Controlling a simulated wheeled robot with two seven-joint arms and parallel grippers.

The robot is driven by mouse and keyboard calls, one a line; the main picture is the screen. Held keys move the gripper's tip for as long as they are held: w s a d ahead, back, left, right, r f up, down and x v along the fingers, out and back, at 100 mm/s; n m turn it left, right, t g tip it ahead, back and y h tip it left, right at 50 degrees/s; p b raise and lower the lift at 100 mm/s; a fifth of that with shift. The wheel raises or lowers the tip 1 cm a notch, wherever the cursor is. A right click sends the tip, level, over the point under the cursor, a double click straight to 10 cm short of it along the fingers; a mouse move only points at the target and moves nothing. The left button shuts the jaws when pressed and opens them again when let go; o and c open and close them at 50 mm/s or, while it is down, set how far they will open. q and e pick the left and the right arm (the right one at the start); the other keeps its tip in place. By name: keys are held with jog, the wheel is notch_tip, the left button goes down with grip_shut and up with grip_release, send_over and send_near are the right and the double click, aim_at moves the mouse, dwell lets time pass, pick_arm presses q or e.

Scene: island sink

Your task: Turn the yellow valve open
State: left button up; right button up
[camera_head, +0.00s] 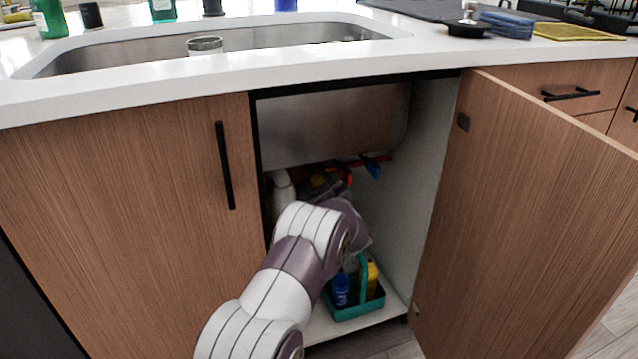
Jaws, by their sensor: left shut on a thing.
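My left arm reaches into the open cabinet under the sink. My left gripper (334,183) is at the pipes at the back, shut on the yellow valve (318,181). Only a small yellow patch of the valve shows; the gripper and wrist hide the rest, so its angle cannot be told. A red pipe (306,172) runs behind it, and a blue valve handle (373,168) sits to the right on the same line. My right gripper is not in view.
The open cabinet door (530,210) stands on the right, the closed door (135,220) on the left. A white bottle (282,190) stands left of my wrist. A teal caddy (358,309) with bottles sits on the cabinet floor. The sink basin (330,130) hangs above.

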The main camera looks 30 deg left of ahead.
pick_arm(q)
jog(key=n, duration=0.2)
jog(key=shift+f+n, duration=0.15)
jog(key=shift+n, duration=0.25)
jog(key=n+b, duration=0.1)
jog(key=n, duration=0.2)
jog(key=shift+n, duration=0.3)
jog(key=n+b, duration=0.1)
jog(key=n, duration=0.2)
jog(key=shift+n+b, duration=0.85)
jog(key=shift+n, duration=0.75)
jog(key=o, duration=1.1)
jog(key=shift+c, duration=0.2)
